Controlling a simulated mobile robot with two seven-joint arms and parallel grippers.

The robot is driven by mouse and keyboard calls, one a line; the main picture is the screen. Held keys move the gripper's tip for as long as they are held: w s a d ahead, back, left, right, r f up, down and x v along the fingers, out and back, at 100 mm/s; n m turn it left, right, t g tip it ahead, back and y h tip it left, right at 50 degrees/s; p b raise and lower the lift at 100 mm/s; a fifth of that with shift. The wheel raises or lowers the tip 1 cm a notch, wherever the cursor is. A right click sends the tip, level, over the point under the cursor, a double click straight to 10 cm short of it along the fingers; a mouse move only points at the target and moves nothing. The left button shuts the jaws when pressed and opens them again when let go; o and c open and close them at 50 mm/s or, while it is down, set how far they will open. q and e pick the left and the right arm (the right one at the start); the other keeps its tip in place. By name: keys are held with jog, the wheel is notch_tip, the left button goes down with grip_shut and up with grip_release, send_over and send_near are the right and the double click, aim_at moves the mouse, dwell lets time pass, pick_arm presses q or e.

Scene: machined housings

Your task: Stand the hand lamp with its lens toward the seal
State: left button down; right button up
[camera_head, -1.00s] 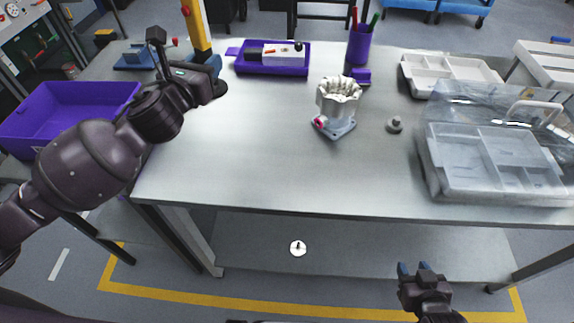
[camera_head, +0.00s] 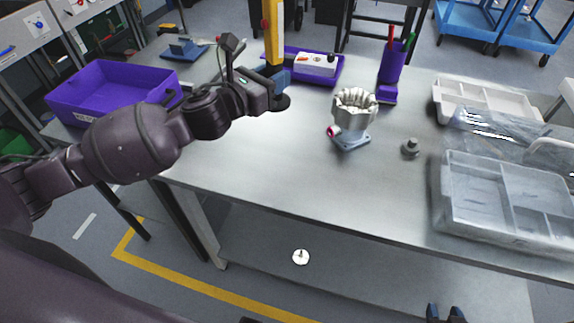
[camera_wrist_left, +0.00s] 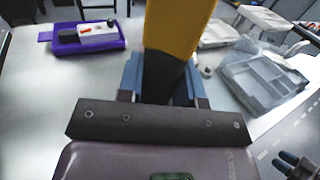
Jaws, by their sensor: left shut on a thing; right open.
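The hand lamp (camera_head: 273,38), yellow with a black lower end, is held near upright by my left gripper (camera_head: 279,77), which is shut on its dark lower part. It also fills the upper middle of the left wrist view (camera_wrist_left: 178,28). I cannot tell whether its base touches the table; its lens is not clearly visible. The metal housing (camera_head: 354,112) stands to its right, with a red ring, apparently the seal (camera_head: 332,131), on its left-facing side port. A gap separates lamp and housing. My right gripper (camera_head: 446,314) is open and empty at the bottom edge, below the table front.
A purple tray (camera_head: 333,76) with a white and black device lies behind the lamp. A purple pen cup (camera_head: 392,62) stands behind the housing. A small grey knob-like part (camera_head: 410,148) and clear organizer boxes (camera_head: 447,195) are to the right. The table between lamp and housing is clear.

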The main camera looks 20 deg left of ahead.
pick_arm(q)
jog(key=shift+s+d+f, duration=0.1)
jog(key=shift+d+f, duration=0.05)
jog(key=shift+d, duration=0.1)
jog(key=shift+f+b, duration=2.2)
jog(key=shift+f, duration=7.6)
jog(key=shift+f, duration=0.1)
jog(key=c, duration=0.8)
grip_release()
jog(key=shift+f, duration=0.1)
